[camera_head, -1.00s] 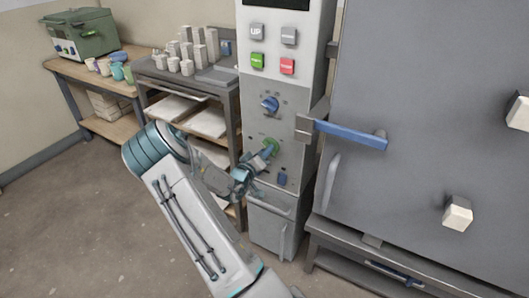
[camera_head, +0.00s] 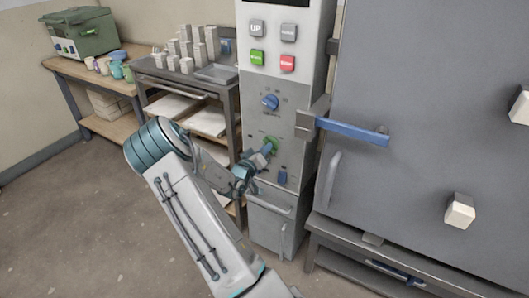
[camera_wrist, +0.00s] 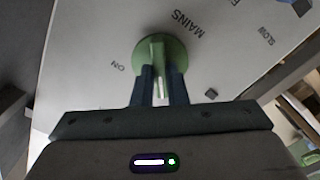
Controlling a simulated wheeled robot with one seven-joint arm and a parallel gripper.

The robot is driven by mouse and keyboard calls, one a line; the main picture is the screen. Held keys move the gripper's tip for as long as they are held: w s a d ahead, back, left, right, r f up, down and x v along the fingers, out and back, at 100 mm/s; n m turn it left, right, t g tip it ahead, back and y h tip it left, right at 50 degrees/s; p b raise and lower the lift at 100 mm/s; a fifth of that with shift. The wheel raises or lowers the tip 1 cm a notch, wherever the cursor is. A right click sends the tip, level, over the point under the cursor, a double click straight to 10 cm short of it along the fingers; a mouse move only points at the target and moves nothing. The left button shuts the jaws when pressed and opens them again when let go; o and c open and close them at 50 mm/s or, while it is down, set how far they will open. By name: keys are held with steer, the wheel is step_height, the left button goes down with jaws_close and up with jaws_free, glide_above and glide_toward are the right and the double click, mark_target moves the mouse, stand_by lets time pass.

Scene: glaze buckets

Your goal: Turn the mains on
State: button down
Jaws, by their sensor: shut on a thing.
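The mains switch (camera_wrist: 160,52) is a round green knob with a raised grip bar, on the grey control panel. In the wrist view the word MAINS is printed beside it, with ON to its left. My gripper (camera_wrist: 160,88) is shut on the grip bar, one finger on each side. In the head view the green knob (camera_head: 271,144) shows at the end of my gripper (camera_head: 262,156), which reaches it from the lower left. The gripper partly hides the knob there.
Above the mains knob is a blue dial (camera_head: 270,102). Below it is a small blue switch (camera_head: 282,176). The kiln door with its blue handle (camera_head: 350,131) stands close on the right. A shelf cart (camera_head: 190,84) stands on the left.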

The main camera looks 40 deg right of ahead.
steer(key=m+b, duration=0.8)
steer(key=b, duration=0.1)
steer(key=m+b, duration=0.9)
steer(key=b, duration=0.1)
steer(key=shift+s+f+b, duration=0.15)
steer(key=shift+b, duration=0.15)
steer(key=c, duration=1.4)
jaws_free()
steer(key=shift+c, duration=0.2)
steer(key=shift+a, duration=0.1)
steer(key=p+v, duration=0.3)
steer(key=v, duration=1)
steer(key=shift+a, duration=0.3)
steer(key=shift+r, duration=0.2)
